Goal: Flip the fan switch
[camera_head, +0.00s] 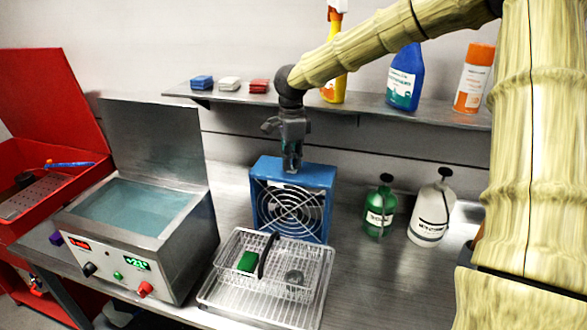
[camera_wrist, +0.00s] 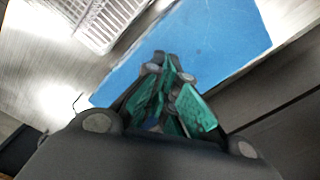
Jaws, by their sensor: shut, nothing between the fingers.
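The blue box fan (camera_head: 323,177) stands on the metal bench with its round grille facing front. My gripper (camera_head: 292,168) points down at the top of the fan, near its middle, with fingers shut and empty. In the wrist view the blue fan top (camera_wrist: 225,35) lies under my gripper (camera_wrist: 165,65), whose fingertips are close together. I cannot tell whether the fingertips touch the fan. The fan switch is not visible in either view; my fingers may hide it.
A wire basket (camera_head: 318,262) holding a green block stands before the fan. A heated bath (camera_head: 150,250) is at left. A green bottle (camera_head: 379,210) and a white bottle (camera_head: 430,215) stand right. A shelf (camera_head: 345,112) with bottles runs behind my arm.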

